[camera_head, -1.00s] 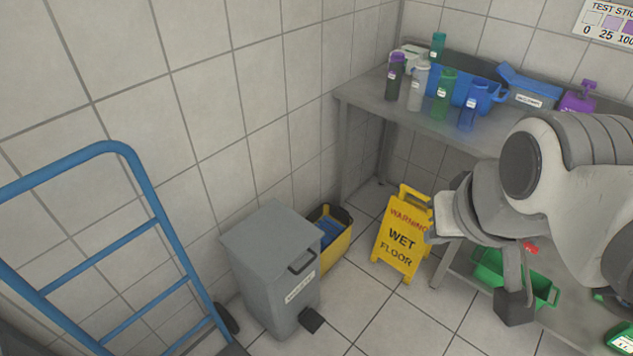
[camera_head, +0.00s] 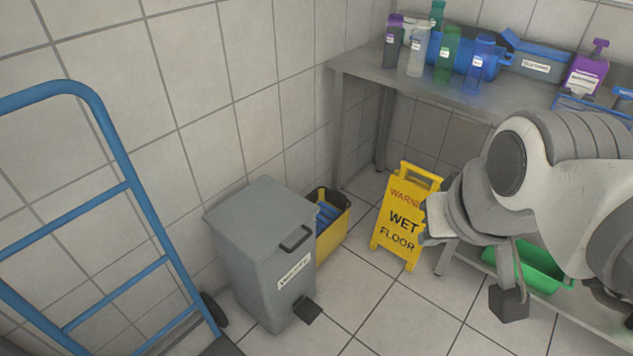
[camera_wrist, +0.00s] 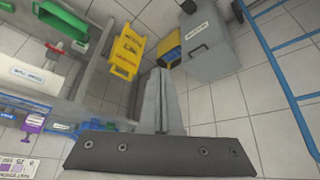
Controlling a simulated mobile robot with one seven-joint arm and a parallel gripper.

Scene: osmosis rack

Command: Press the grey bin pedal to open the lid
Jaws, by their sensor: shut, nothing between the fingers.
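The grey bin (camera_head: 265,270) stands on the tiled floor against the wall, with a label on its front and its lid (camera_head: 262,215) closed. Its dark pedal (camera_head: 307,311) sticks out low at the front. The wrist view shows the bin (camera_wrist: 222,50) upside down at the upper right, with the dark pedal (camera_wrist: 187,6) at the top edge. My gripper (camera_wrist: 161,72) is shut and empty in the wrist view, with the bin beyond it. In the head view my arm is at the right, above the floor and well apart from the pedal.
A yellow wet floor sign (camera_head: 405,220) stands right of the bin. A blue trolley frame (camera_head: 130,215) is at the left. A steel table (camera_head: 440,95) with bottles is at the back. Floor before the bin is clear.

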